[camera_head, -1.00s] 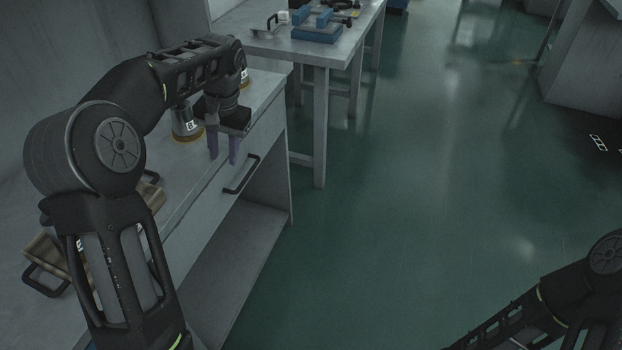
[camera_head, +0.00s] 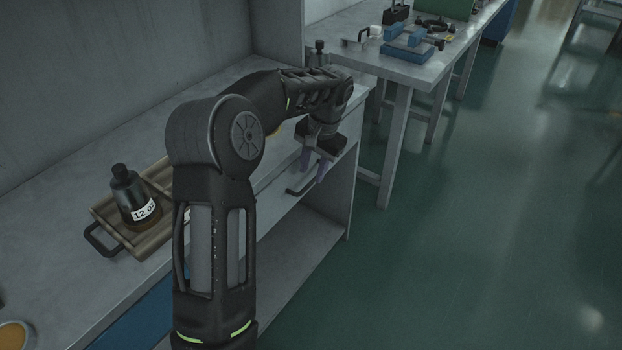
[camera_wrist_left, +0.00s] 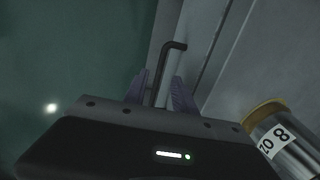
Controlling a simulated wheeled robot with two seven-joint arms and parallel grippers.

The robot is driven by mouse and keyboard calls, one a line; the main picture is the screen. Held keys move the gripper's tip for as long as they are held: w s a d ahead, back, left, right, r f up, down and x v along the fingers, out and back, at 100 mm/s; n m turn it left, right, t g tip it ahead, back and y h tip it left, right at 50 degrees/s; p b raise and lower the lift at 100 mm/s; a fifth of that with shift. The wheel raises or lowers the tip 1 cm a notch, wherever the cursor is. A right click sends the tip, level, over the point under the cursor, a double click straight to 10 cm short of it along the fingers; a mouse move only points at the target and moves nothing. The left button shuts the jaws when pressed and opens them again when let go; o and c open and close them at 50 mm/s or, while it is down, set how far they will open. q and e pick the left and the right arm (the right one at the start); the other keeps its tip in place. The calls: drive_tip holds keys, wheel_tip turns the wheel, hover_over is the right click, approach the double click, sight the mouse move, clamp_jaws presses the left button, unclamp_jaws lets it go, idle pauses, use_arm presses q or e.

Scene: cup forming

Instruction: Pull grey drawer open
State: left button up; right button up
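The grey drawer (camera_head: 274,210) is in the front of the grey workbench and looks closed or nearly so. Its dark bar handle (camera_head: 297,191) shows in the head view just below my left gripper (camera_head: 314,171). In the left wrist view the handle (camera_wrist_left: 168,62) runs down between the two purple fingers of my left gripper (camera_wrist_left: 158,92). The fingers are apart, one on each side of the bar, with a gap visible. The handle's lower end is hidden behind the gripper body. My right gripper is in neither view.
A wooden tray (camera_head: 99,213) with a dark labelled bottle (camera_head: 131,197) stands on the bench at left. A labelled metal container (camera_wrist_left: 279,140) stands beside the gripper in the wrist view. A second table (camera_head: 402,66) holds blue parts. The green floor at right is clear.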

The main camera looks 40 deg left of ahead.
sight(309, 183)
use_arm(q)
drive_tip(key=shift+a+f, duration=0.15)
drive_tip(key=shift+f, duration=0.8)
drive_tip(key=shift+a+f, duration=0.15)
drive_tip(key=shift+f, duration=0.75)
clamp_jaws()
